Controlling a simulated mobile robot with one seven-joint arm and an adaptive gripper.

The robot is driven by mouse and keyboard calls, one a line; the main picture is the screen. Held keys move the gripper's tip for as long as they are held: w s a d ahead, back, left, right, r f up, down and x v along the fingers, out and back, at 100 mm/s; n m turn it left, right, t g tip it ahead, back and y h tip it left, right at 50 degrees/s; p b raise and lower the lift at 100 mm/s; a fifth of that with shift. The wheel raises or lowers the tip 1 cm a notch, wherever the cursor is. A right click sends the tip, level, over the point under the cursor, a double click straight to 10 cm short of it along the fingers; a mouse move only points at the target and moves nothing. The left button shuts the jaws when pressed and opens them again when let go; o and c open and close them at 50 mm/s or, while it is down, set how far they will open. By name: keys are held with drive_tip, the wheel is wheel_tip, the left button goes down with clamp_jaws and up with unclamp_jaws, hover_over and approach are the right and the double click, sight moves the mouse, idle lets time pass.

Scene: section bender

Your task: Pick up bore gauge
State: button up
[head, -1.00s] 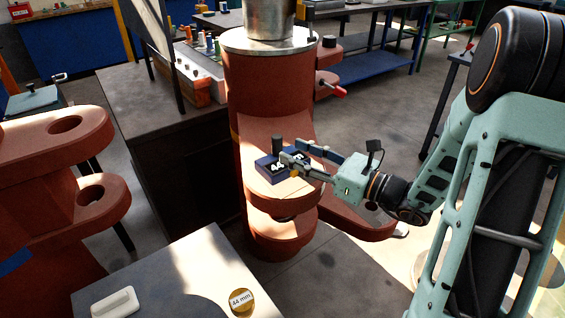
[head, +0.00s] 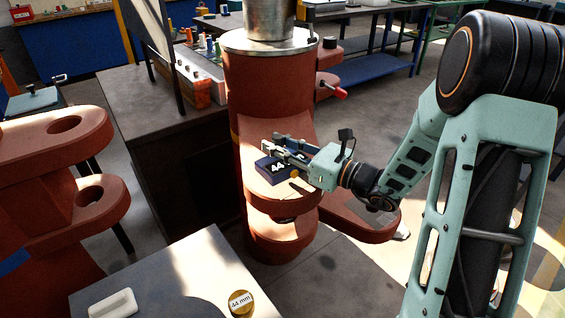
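A dark blue block marked "44" (head: 276,168) sits on the upper red ledge (head: 278,189) of the machine's column. I take it to be the bore gauge, though its shape is partly covered. My gripper (head: 272,143) reaches in from the right, with its fingers level and just above the block. The black upright knob on the block is now mostly hidden behind or between the fingers. Whether the fingers touch or grip it cannot be told at this size.
A grey table (head: 167,276) at the front holds a white handle-like piece (head: 113,304) and a gold disc marked "44 mm" (head: 241,303). Red bored brackets (head: 60,140) stand at left.

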clamp_jaws()
drive_tip(key=shift+r, duration=0.1)
